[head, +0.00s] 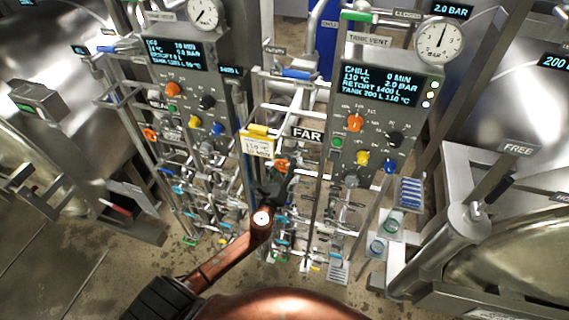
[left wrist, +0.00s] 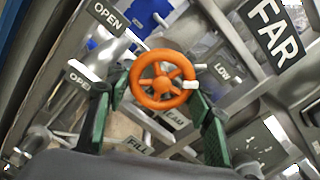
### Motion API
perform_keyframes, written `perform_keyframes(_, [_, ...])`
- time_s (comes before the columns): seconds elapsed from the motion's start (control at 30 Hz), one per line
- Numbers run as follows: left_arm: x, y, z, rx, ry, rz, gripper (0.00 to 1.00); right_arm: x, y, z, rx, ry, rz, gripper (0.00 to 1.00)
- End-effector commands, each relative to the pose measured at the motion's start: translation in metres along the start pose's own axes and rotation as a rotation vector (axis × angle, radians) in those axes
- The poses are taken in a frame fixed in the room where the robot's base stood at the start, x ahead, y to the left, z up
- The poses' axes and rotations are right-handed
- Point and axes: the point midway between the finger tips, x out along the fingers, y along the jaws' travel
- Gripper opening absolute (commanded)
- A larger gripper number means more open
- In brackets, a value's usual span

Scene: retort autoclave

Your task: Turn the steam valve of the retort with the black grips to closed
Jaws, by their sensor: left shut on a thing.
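My left gripper (head: 270,187) reaches in between the two panels, below the FAR sign. An orange handwheel (head: 282,165) shows just beyond it. In the left wrist view the orange wheel (left wrist: 137,86) lies between the green fingers of my left gripper (left wrist: 160,84), which is shut on it. A label behind the wheel, partly hidden, ends in "EAM" (left wrist: 174,118). The retort at the right (head: 536,215) carries a lever with a black grip (head: 499,192). The left retort (head: 30,135) has a handle with a red grip (head: 120,210). My right gripper is not in view.
The right control panel (head: 378,115) reads CHILL, 2.0 BAR. A yellow tag (head: 257,146) hangs above my left gripper. Another orange handwheel (head: 150,134) is by the left panel (head: 190,95). Dense pipes and small valves crowd the space below. A FAR sign (left wrist: 274,35) is near the wheel.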

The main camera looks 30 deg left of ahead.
Motion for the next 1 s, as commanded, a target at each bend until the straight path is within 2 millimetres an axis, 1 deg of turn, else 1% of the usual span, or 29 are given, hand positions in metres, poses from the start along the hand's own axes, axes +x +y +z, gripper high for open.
perform_keyframes(0.03, [0.0, 0.0, 0.001, 0.048, 0.003, 0.0, 0.24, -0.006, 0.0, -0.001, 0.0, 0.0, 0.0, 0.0])
perform_keyframes(0.6, [0.0, 0.004, 0.002, 0.559, 0.003, 0.001, 0.24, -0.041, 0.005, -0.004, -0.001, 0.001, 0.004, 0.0])
perform_keyframes(0.8, [-0.001, 0.005, 0.001, 0.684, 0.004, 0.001, 0.23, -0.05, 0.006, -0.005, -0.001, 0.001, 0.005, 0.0])
perform_keyframes(1.0, [0.0, 0.006, 0.001, 0.757, 0.004, 0.001, 0.23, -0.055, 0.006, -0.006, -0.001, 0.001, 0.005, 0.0])
